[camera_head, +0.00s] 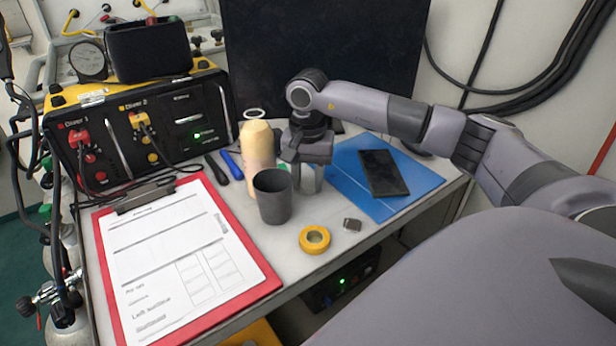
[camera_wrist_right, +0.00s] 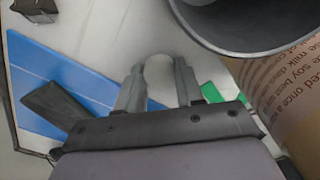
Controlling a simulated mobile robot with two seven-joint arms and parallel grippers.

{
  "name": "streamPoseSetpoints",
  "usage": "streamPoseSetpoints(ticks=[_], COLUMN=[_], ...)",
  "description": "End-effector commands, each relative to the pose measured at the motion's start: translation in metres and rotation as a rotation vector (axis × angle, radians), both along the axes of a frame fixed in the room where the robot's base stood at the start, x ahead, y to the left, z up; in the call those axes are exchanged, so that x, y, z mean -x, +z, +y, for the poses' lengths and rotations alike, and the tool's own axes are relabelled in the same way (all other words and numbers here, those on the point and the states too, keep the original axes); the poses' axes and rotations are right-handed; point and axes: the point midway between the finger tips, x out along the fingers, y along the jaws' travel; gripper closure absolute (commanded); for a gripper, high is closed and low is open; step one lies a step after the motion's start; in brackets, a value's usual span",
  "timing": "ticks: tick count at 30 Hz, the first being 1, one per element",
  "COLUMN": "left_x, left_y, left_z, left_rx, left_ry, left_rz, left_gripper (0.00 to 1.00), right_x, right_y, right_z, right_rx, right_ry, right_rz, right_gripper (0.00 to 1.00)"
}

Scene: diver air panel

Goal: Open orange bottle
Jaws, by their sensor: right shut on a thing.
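The pale orange bottle (camera_head: 259,160) stands upright behind the dark grey cup, which hides its lower front. A white ring (camera_head: 254,114) shows at its top; I cannot tell whether it is part of the bottle. In the right wrist view the printed side of the bottle (camera_wrist_right: 283,82) fills the right edge. My right gripper (camera_head: 301,168) is just right of the bottle, pointing down. In the wrist view its fingers (camera_wrist_right: 159,86) are on either side of a pale round thing (camera_wrist_right: 158,68). In the head view a silvery cylinder (camera_head: 311,181) shows under the gripper. My left gripper is out of view.
The dark grey cup (camera_head: 272,199) stands close in front of the bottle. A yellow tape roll (camera_head: 314,239) and red clipboard (camera_head: 271,275) lie at the front. A dark phone-like slab (camera_head: 384,173) rests on the blue folder (camera_head: 427,180) at right. The diver panel (camera_head: 205,105) stands behind left.

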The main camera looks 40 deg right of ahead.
Motion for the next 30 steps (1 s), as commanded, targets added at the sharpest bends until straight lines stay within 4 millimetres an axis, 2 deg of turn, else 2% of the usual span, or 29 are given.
streamPoseSetpoints(ticks=[1, 3, 11, 16, 30], left_x=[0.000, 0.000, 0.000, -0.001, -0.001], left_y=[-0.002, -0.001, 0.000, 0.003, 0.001], left_z=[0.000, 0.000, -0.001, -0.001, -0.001], left_rx=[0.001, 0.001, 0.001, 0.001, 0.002], left_ry=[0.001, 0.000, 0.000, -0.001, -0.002], left_rz=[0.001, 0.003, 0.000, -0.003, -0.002], left_gripper=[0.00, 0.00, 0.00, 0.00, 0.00], right_x=[0.000, 0.000, 0.000, -0.001, -0.001], right_y=[-0.002, -0.001, -0.001, 0.008, 0.102], right_z=[0.000, 0.000, 0.000, 0.000, 0.001], right_rx=[0.000, 0.000, 0.000, 0.000, -0.002], right_ry=[0.000, 0.000, 0.000, 0.000, 0.001], right_rz=[0.000, 0.000, 0.000, -0.001, -0.004], right_gripper=[0.60, 0.38, 0.38, 0.38, 0.38])
